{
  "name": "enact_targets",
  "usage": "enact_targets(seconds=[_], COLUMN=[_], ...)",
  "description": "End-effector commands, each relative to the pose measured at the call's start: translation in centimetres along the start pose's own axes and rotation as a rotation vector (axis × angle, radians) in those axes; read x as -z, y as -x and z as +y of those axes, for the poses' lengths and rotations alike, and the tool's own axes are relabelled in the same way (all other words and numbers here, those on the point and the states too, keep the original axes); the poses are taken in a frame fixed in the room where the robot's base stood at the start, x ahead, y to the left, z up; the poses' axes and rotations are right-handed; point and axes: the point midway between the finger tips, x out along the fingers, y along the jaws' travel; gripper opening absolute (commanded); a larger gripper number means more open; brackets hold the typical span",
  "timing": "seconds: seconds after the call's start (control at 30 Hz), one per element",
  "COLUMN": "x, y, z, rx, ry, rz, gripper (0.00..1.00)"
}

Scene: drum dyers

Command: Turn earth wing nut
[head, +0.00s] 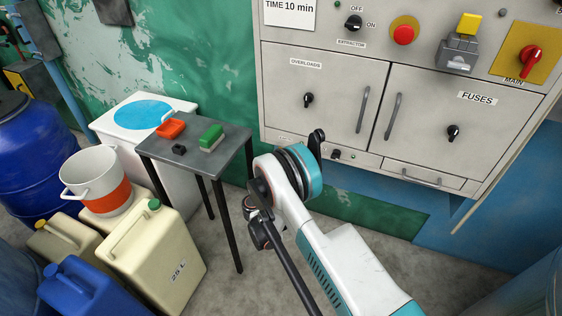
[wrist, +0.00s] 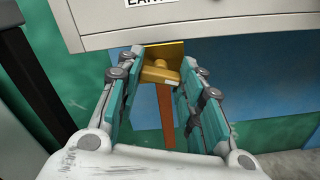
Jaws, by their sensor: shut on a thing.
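The brass earth wing nut (wrist: 160,72) shows in the wrist view, just under the lower edge of a grey cabinet (wrist: 190,18). It sits in front of a yellow-brass plate (wrist: 172,49). My gripper (wrist: 158,78) has its two teal-padded fingers on either side of the nut and is shut on it. A partly cut-off label (wrist: 151,3) on the cabinet above begins with "EART". In the head view, my own arm hides the nut and most of my gripper.
An orange-brown strip (wrist: 166,115) hangs below the nut. A dark table (head: 230,148) with a green brush (head: 211,137) and a red tray (head: 171,129) stands left of my arm. Jerrycans (head: 155,250) and a blue drum (head: 35,155) crowd the left. Cabinet handles (head: 392,117) project above right.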

Motion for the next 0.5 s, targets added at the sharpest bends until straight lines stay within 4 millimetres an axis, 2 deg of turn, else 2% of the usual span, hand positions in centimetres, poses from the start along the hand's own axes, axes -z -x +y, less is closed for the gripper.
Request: enact_targets(seconds=[0.27,0.5], x=[-0.01,-0.01], y=[-0.01,0.00], z=[0.01,0.01], rx=[0.000,0.000], ry=[-0.070,-0.241], rz=[0.000,0.000], gripper=[0.11,0.11])
